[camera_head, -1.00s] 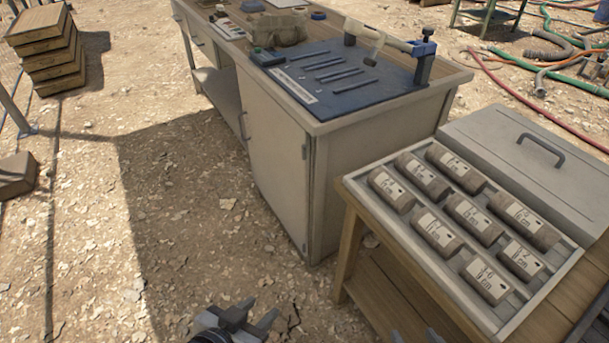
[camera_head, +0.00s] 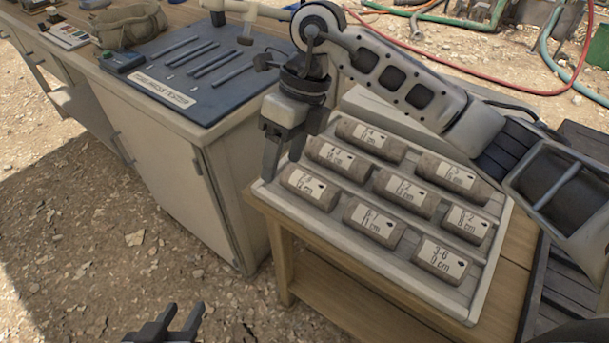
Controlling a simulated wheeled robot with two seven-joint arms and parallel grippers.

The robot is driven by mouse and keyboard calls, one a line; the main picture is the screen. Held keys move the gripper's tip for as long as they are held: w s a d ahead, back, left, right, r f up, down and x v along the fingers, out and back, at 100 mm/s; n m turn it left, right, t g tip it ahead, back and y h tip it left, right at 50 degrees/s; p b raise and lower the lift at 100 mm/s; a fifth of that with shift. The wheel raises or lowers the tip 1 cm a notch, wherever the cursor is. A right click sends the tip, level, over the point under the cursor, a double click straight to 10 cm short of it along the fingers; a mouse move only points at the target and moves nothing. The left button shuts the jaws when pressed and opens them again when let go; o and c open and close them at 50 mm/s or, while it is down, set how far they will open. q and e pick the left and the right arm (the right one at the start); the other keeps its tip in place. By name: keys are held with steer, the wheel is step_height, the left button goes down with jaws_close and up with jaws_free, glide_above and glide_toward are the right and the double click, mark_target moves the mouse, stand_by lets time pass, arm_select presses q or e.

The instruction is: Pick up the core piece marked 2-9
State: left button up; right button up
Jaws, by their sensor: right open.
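Several brown cylindrical core pieces with white labels lie in rows in a pale tray (camera_head: 485,285) on a wooden stand. The front right piece (camera_head: 442,262) reads about 3-6. The other labels are too small or blurred to read surely, so I cannot tell which piece is marked 2-9.
A workbench (camera_head: 165,170) with a dark mat (camera_head: 200,60) and several thin tools stands left of the tray. The grey tray lid (camera_head: 375,107) lies behind the tray, partly hidden by my right arm. Hoses cross the ground behind. Gravel at lower left is open.

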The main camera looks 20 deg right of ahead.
mark_target(310, 177)
steer(key=w+d+r+m+t+h, duration=0.1)
steer(key=w+d+r+h, duration=0.1)
steer(key=w+d+h, duration=0.3)
steer(key=shift+y, duration=0.8)
steer(key=f, duration=0.6)
steer(key=s+d+f, duration=0.1)
steer(key=f, duration=0.2)
steer(key=shift+f, duration=0.2)
steer(key=shift+w+a+f, duration=0.1)
steer(key=shift+f, duration=1.35)
steer(key=shift+w+a+f, duration=0.1)
steer(key=shift+f, duration=1.35)
steer(key=shift+r, duration=0.1)
steer(key=c, duration=1.2)
